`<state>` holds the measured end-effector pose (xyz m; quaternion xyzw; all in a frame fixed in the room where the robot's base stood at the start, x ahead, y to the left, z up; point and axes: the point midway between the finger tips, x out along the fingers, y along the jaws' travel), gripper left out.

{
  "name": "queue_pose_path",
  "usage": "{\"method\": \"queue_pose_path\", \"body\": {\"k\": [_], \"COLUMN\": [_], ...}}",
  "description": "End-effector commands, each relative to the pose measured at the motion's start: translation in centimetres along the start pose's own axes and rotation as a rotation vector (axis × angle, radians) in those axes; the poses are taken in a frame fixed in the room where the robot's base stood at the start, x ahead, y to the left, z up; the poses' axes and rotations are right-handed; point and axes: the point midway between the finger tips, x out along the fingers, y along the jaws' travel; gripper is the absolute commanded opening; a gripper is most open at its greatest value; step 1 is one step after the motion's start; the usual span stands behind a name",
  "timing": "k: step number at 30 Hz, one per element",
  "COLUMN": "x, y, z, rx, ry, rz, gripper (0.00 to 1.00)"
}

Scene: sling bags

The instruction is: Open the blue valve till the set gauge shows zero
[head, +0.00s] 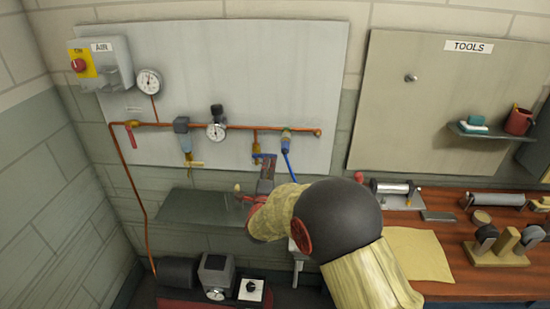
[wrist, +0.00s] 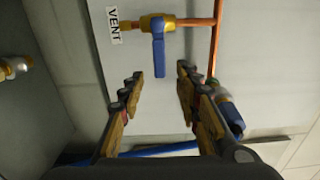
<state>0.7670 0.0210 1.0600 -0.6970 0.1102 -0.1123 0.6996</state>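The blue valve lever (wrist: 158,55) shows in the wrist view on a brass body beside a VENT label (wrist: 113,23). The lever lies crosswise to its short branch pipe. In the head view the blue valve (head: 262,156) hangs below the copper pipe, partly behind my arm. My gripper (wrist: 160,72) is open and empty. Its two fingers are spread either side of the lever's free end in the picture; the depth between them is unclear. A small round gauge (head: 215,131) sits on the pipe and a larger gauge (head: 149,82) above it; their readings are too small to read.
The fitting (wrist: 229,112) is close to the right finger in the wrist view. A grey shelf (head: 200,207) lies below; a wooden bench (head: 450,283) is right.

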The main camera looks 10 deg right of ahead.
Motion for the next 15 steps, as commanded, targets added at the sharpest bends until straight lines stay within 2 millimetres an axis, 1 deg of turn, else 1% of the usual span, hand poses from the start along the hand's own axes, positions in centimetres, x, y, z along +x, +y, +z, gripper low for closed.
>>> {"method": "queue_pose_path", "body": {"k": [9, 12, 15], "x": [4.6, 5.9, 6.8], "y": [0.2, 0.2, 0.2], "z": [0.0, 0.0, 0.0], "rx": [-0.003, -0.003, -0.003], "ry": [0.0, 0.0, 0.0], "rz": [0.001, 0.001, 0.002], "gripper": [0.33, 0.33, 0.33]}}
